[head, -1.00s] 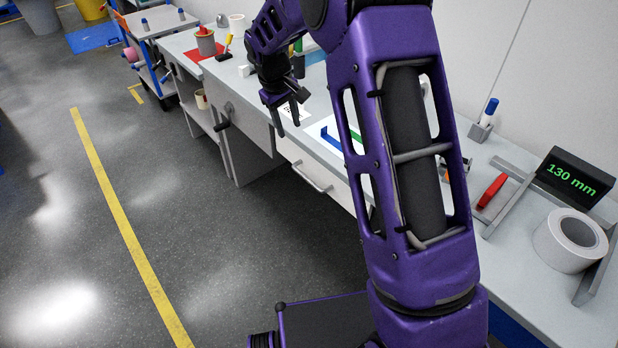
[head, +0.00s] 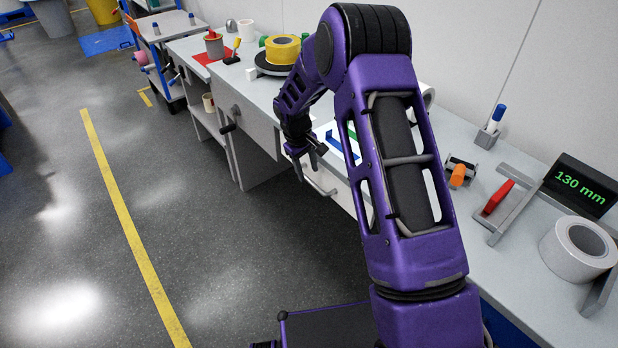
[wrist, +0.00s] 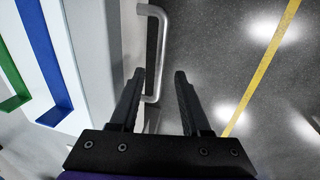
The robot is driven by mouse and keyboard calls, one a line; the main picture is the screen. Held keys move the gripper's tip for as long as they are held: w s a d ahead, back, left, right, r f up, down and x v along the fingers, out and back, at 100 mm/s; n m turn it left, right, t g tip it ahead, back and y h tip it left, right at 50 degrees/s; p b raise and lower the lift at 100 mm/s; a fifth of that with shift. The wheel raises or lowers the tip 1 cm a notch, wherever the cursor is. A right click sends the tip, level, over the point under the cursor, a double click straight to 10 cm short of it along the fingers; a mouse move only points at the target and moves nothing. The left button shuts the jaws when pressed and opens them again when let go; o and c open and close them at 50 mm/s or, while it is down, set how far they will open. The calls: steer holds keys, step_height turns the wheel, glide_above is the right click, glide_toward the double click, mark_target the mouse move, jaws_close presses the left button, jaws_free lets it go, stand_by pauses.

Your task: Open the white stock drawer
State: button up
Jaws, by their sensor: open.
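The white stock drawer (head: 344,194) is in the bench front in the head view, partly hidden by my arm. It looks shut. Its silver bar handle (head: 322,189) is on the front face and also shows in the wrist view (wrist: 159,50). My gripper (head: 307,169) points down at the drawer front, close to the handle. In the wrist view my gripper (wrist: 158,75) is open and empty, with the handle's near end between the two fingers in the picture. I cannot tell whether the fingers reach the handle's depth.
On the bench stand yellow tape (head: 283,48), a blue bracket (head: 340,146), a red-handled tool (head: 497,197) and a white roll (head: 578,248). The floor left of the bench is open.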

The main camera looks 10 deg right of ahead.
mark_target(310, 180)
steer(key=shift+x, duration=1.65)
jaws_close()
